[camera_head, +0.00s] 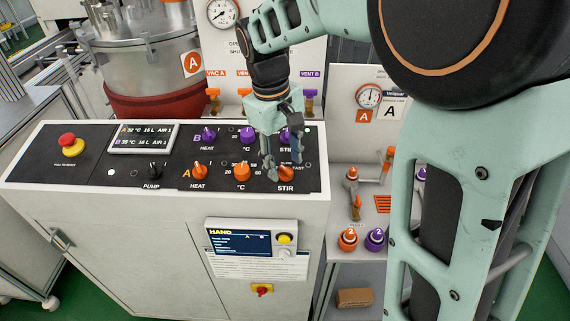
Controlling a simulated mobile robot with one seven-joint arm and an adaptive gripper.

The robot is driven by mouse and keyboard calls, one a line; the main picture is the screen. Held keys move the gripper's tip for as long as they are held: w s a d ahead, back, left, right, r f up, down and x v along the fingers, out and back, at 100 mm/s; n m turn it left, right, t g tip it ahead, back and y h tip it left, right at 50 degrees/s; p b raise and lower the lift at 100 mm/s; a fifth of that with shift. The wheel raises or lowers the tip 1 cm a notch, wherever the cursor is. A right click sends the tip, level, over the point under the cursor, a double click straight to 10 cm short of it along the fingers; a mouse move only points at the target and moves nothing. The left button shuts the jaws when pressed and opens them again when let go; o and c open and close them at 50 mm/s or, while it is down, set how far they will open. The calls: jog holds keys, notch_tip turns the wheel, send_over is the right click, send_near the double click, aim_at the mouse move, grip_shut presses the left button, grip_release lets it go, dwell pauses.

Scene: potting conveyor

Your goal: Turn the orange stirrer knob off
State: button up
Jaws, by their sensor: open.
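The orange stirrer knob (287,173) sits in the lower row of the black control panel (95,175), above the label STIR at the right end. My gripper (275,168) reaches down from above with its fingers at this knob. The fingers are open and cover part of the knob's left side. I cannot tell whether they touch it. The exact direction of its pointer is hard to make out. A purple stirrer knob (285,135) stands behind, partly hidden by my gripper.
Orange heat (199,171) and temperature (242,172) knobs stand left of my gripper, with purple heat (208,136) and temperature (247,135) knobs behind. A red emergency button (67,141) and a display (143,138) are farther left. A hand unit (251,238) hangs on the front.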

notch_tip(320, 180, up, 10)
jog(key=a, duration=0.1)
jog(key=shift+s+r, duration=0.2)
jog(key=shift+s, duration=0.1)
jog(key=shift+a, duration=0.1)
